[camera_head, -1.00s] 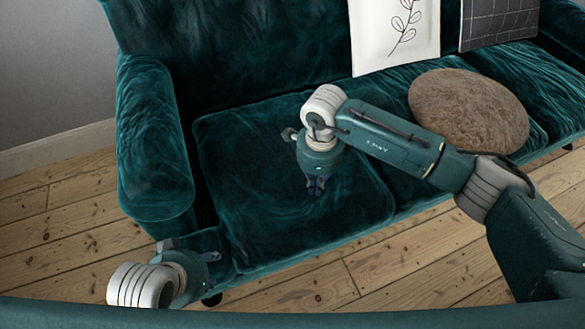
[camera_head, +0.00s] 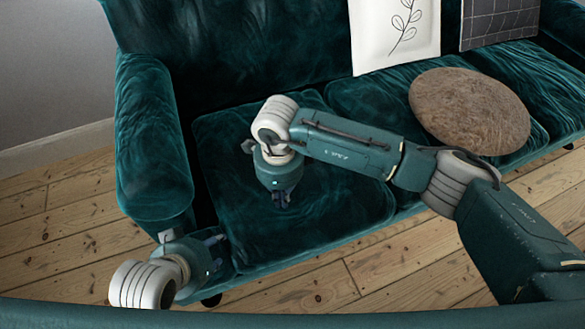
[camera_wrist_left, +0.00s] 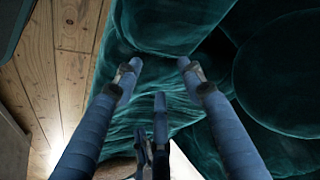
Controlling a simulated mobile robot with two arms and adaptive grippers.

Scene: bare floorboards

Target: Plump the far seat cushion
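The dark teal velvet sofa has a left-end seat cushion (camera_head: 335,215) beside the left armrest (camera_head: 152,140). Another seat cushion (camera_head: 365,95) lies to its right. I cannot tell from the pictures which one the task calls far. My right gripper (camera_head: 282,202) points down over the left-end cushion, its fingertips at or just above the surface; whether they are parted is unclear. My left gripper (camera_head: 219,252) is at that cushion's front left corner, fingers apart.
A round brown fuzzy cushion (camera_head: 470,110) lies on the seat at right. A white leaf-print pillow (camera_head: 395,35) and a dark checked pillow (camera_head: 498,22) lean on the backrest. Bare floorboards (camera_head: 320,285) lie in front of the sofa; a grey wall (camera_head: 50,75) is at left.

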